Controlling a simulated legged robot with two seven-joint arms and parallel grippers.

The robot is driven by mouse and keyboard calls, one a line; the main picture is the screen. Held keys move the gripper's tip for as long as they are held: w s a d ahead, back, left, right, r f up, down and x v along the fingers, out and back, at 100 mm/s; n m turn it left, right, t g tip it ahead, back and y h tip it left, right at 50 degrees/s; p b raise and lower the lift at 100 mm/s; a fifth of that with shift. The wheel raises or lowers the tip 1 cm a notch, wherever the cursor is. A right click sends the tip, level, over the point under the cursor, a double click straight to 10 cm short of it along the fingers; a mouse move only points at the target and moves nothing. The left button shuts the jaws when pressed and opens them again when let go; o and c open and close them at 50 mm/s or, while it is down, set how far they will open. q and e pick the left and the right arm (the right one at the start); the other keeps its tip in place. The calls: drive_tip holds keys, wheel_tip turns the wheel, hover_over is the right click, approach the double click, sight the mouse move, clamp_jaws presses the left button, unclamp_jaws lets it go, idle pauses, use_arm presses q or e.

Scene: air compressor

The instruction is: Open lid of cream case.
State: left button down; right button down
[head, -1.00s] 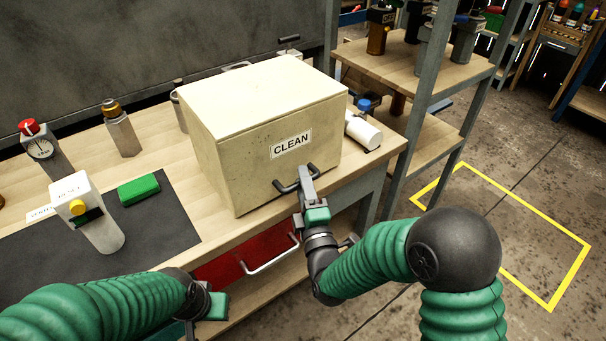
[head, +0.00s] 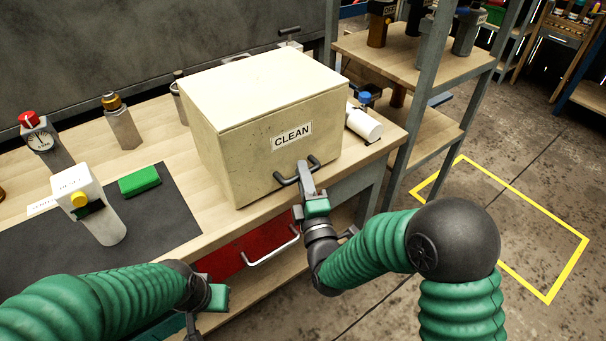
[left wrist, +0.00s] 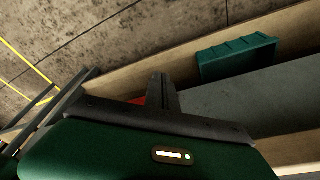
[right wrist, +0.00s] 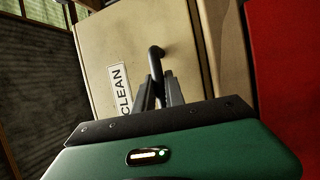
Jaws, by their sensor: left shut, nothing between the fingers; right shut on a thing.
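The cream case (head: 240,150) stands on the wooden bench, with a CLEAN label (head: 292,136) on its front. Its lid (head: 262,85) is down, with a thin seam below the top edge. A dark handle (head: 283,180) is on the lower front. My right gripper (head: 303,168) is shut on this handle. In the right wrist view the fingers (right wrist: 159,92) close around the handle (right wrist: 155,58) beside the label. My left gripper (head: 222,295) is low in front of the bench, away from the case. In the left wrist view its fingers (left wrist: 160,90) are together and empty.
A red drawer (head: 235,258) with a metal handle is under the bench top. A dark mat (head: 150,225), green block (head: 139,181), and white device with yellow button (head: 95,205) are left of the case. A white cylinder (head: 363,125) lies to its right.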

drive_tip(key=shift+s+f, duration=0.1)
drive_tip(key=shift+f, duration=0.3)
idle(0.3)
use_arm(q)
drive_tip(key=shift+r, duration=0.1)
use_arm(e)
drive_tip(key=shift+r, duration=0.1)
